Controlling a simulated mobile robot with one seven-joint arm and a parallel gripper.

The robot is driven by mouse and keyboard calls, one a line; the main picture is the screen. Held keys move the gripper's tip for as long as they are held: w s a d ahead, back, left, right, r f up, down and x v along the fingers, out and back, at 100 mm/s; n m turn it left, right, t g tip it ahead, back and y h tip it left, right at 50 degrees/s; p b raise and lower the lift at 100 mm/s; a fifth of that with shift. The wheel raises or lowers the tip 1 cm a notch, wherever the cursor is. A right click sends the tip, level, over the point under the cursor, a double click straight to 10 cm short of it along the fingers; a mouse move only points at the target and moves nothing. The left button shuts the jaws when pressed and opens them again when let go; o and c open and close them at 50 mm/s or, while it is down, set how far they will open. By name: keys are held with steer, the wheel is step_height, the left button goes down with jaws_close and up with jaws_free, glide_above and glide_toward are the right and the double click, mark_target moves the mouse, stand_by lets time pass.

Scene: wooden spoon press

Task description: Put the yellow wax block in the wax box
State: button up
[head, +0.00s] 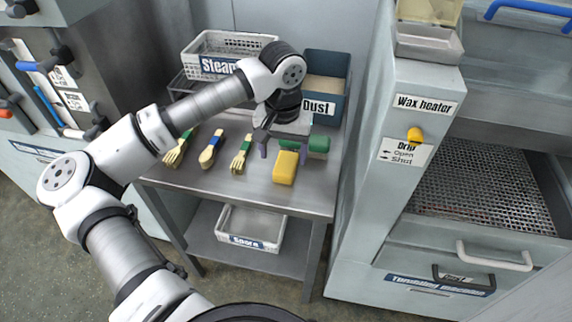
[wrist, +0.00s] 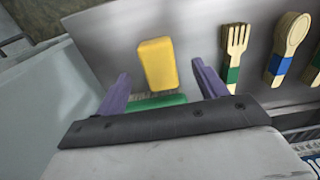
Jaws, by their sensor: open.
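The yellow wax block (head: 285,168) lies on the metal table near its front right edge. My gripper (head: 283,153) is open above the table, just behind the block, with its purple fingers apart. In the wrist view the yellow block (wrist: 157,63) shows between and beyond the fingertips (wrist: 160,71), not gripped.
Wooden utensils with coloured bands, including a fork (head: 241,155), lie left of my gripper. A white "Steam" basket (head: 215,52) and a blue "Dust" bin (head: 326,82) stand at the back. The heater cabinet (head: 385,180) rises right of the table. A "Spare" tray (head: 250,228) is below.

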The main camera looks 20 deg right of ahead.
mark_target(285, 167)
steer(key=shift+s+d+f+p, duration=0.1)
steer(key=shift+f+p, duration=0.4)
steer(key=shift+f, duration=0.85)
steer(key=shift+s+f+p, duration=0.1)
steer(key=shift+f+p, duration=0.35)
steer(key=shift+f, duration=0.9)
steer(key=shift+c, duration=0.4)
steer(key=c, duration=1.1)
steer(key=shift+r, duration=0.15)
